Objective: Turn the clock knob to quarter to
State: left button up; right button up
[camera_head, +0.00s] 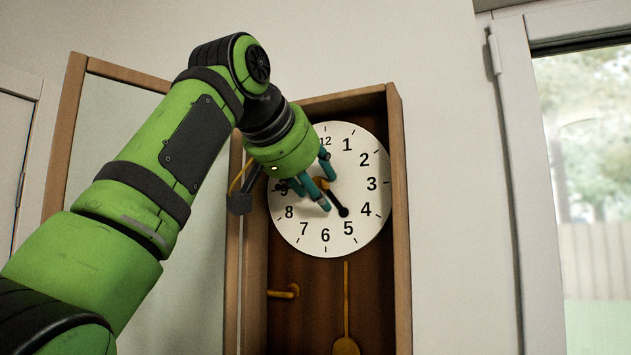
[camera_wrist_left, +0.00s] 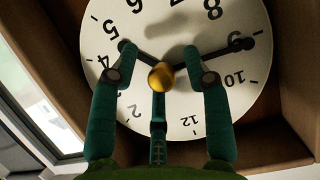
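The clock face (camera_head: 350,226) is white with black numerals, inside a wooden case. It shows upside down in the left wrist view (camera_wrist_left: 186,14). A golden knob (camera_wrist_left: 160,76) sits at its centre. The longer black hand (camera_wrist_left: 226,46) points at about 9; the shorter one (camera_wrist_left: 139,56) points between 4 and 5. My left gripper (camera_head: 322,182) is in front of the face; it also shows in the left wrist view (camera_wrist_left: 162,80). Its teal fingers are spread around the knob, with gaps at both sides; whether the middle finger touches it is unclear. My right gripper is not in view.
The wooden case (camera_head: 400,230) walls stand close around the face. The glass case door (camera_head: 75,130) is open on the left. A pendulum (camera_head: 346,300) hangs below the face, with a small brass key-like piece (camera_head: 284,291) to its left. A window (camera_head: 590,180) is at right.

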pick_arm(q)
jog(key=shift+r, duration=0.1)
jog(key=shift+s+a+r, duration=0.2)
jog(key=shift+s+r, duration=0.1)
jog(key=shift+s, duration=0.2)
jog(key=v, duration=1)
jog(key=shift+s+a, duration=0.25)
jog(key=shift+s, duration=0.15)
